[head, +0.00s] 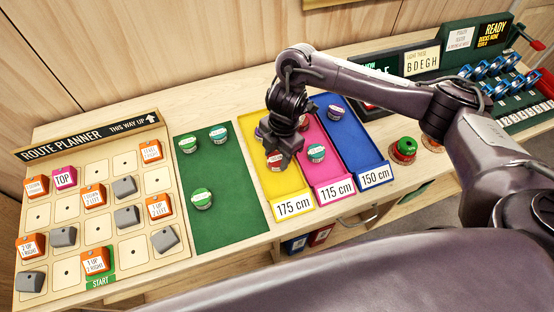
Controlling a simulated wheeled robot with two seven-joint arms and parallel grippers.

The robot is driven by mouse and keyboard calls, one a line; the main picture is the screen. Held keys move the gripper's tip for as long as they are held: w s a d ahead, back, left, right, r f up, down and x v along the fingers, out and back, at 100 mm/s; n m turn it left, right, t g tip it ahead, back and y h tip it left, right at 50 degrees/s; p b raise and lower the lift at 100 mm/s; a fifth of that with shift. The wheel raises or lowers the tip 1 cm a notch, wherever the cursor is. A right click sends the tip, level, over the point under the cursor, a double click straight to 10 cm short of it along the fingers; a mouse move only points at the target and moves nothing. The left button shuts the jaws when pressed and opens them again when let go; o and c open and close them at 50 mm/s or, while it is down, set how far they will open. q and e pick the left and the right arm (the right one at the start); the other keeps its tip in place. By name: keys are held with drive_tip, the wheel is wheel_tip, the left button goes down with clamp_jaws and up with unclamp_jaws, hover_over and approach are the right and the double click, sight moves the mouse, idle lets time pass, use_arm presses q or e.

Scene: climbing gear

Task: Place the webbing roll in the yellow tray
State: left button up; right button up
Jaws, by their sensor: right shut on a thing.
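The yellow tray (273,192), labelled 175 cm, is the leftmost of three coloured trays on the bench. My right gripper (277,158) points down over its right side and is shut on a red webbing roll with a pale label (275,162). The gripper hides part of this roll, and I cannot tell whether it touches the tray floor. A purple roll (259,133) lies further back in the yellow tray, partly hidden by my wrist. My left gripper is not in view.
The pink tray (332,176) holds rolls, one (316,153) close to my gripper. The blue tray (362,149) holds a roll (335,112). Several green rolls lie on the green mat (230,222). The route planner board (125,245) stands left.

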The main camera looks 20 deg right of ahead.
wheel_tip(320, 180, down, 2)
drive_tip(key=shift+s+f, duration=0.1)
drive_tip(key=shift+f, duration=0.05)
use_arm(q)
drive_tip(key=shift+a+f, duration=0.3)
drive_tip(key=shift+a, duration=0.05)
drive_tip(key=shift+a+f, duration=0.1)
use_arm(e)
drive_tip(key=shift+f, duration=0.1)
drive_tip(key=o, duration=1)
drive_tip(key=shift+r, duration=0.25)
use_arm(q)
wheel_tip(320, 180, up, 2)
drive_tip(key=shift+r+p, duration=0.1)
drive_tip(key=shift+p, duration=0.75)
use_arm(e)
drive_tip(key=r, duration=0.4)
drive_tip(key=d+r, duration=0.1)
drive_tip(key=r, duration=0.6)
drive_tip(key=shift+w+d+r, duration=0.35)
